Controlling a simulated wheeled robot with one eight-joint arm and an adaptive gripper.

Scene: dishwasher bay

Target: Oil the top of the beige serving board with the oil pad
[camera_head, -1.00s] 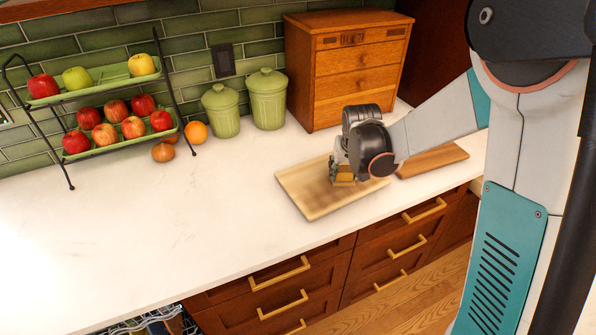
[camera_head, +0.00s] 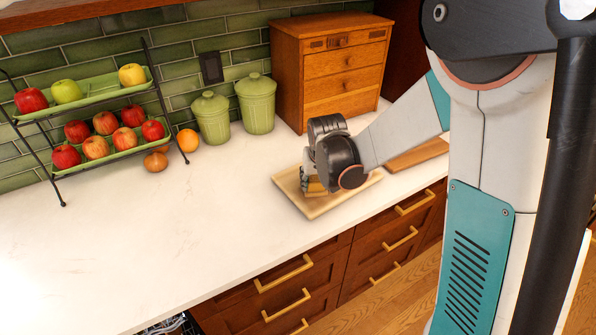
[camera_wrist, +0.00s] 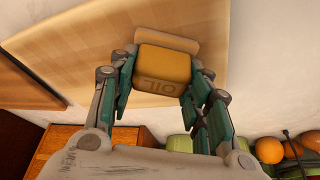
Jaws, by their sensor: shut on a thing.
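The beige serving board (camera_head: 288,186) lies flat on the white counter, near its front edge. My gripper (camera_head: 312,188) is low over the board's left-to-middle part. It is shut on the yellow-brown oil pad (camera_wrist: 163,68), which sits between both fingers in the wrist view and bears the letters OIL. A paler tan strip (camera_wrist: 166,40) shows just beyond the pad; I cannot tell what it is. The board's pale grain (camera_wrist: 85,65) fills much of the wrist view. The pad is at or very near the board's top; contact is hard to tell.
A browner board (camera_head: 418,155) lies to the right, partly behind my arm. A wooden drawer cabinet (camera_head: 335,70) and two green canisters (camera_head: 257,103) stand at the back. A two-tier fruit rack (camera_head: 100,125) and an orange (camera_head: 188,140) are at left. The counter's left front is clear.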

